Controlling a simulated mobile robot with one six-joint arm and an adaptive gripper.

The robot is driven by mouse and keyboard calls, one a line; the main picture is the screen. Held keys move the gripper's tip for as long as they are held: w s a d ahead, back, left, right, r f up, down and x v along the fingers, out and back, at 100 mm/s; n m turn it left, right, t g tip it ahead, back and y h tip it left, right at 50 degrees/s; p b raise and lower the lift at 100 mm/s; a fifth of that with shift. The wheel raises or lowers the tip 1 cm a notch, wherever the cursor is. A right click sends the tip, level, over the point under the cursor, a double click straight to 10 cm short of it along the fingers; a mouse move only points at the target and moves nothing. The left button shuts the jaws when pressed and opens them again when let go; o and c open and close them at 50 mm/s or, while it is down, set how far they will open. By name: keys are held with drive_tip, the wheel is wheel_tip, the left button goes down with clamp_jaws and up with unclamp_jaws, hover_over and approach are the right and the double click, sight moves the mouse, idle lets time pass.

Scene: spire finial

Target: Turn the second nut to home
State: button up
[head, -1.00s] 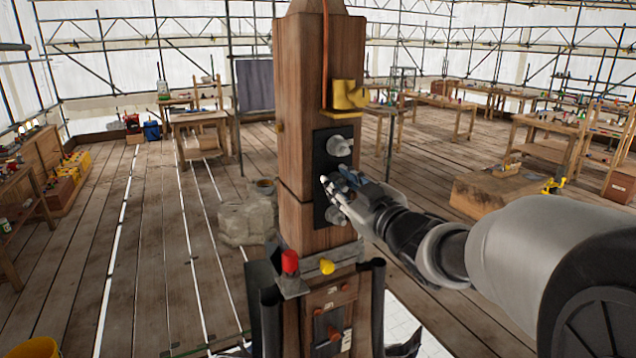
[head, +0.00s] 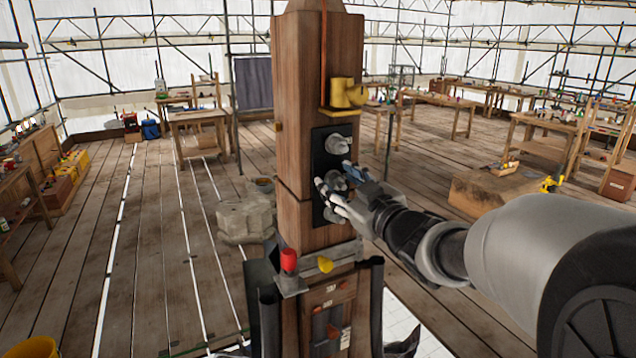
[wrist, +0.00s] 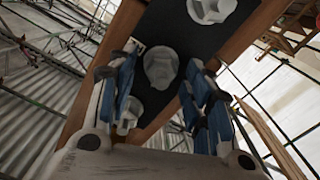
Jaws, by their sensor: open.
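A dark plate (head: 320,158) on the side of a wooden post (head: 300,90) carries three pale grey lobed nuts in a column. The upper nut (head: 338,145) shows clear of my gripper in the head view and at the top edge of the wrist view (wrist: 210,8). The middle nut (head: 335,181) also shows in the wrist view (wrist: 161,68). My gripper (head: 333,176) is open in front of it, with one blue-padded finger on each side. In the wrist view my fingers (wrist: 160,80) hold nothing; contact is unclear. The lower nut (wrist: 130,110) is partly hidden by the left finger.
A yellow fitting (head: 347,94) sticks out above the plate. A ledge below it carries a red knob (head: 289,261) and a yellow knob (head: 325,264). A stone block (head: 245,220) stands left of the post. Workbenches and scaffolding stand well back, with open floor between.

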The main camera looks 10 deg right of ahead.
drive_tip(key=v, duration=0.7)
drive_tip(key=shift+s, duration=0.2)
drive_tip(key=s+d+f+m+g+h+b, duration=0.3)
drive_tip(key=s+f+m+h+b, duration=0.15)
drive_tip(key=f, duration=0.45)
drive_tip(key=s+d+f+m+g+h+b, duration=0.2)
drive_tip(key=s+f+m+h+b, duration=0.15)
drive_tip(key=s+f+b, duration=0.35)
drive_tip(key=s+a+f+g+y+b, duration=0.1)
drive_tip(key=s+a+f+g+b, duration=0.1)
drive_tip(key=s+f, duration=0.6)
drive_tip(key=s+a+f+g+y+b, duration=0.1)
drive_tip(key=s+a+f+g+b, duration=0.1)
drive_tip(key=s+a+f+g, duration=0.3)
drive_tip(key=s+f, duration=0.3)
drive_tip(key=s, duration=0.1)
drive_tip(key=shift+s+f+g+b, duration=0.25)
drive_tip(key=shift+s+g+b, duration=0.05)
drive_tip(key=shift+s, duration=0.05)
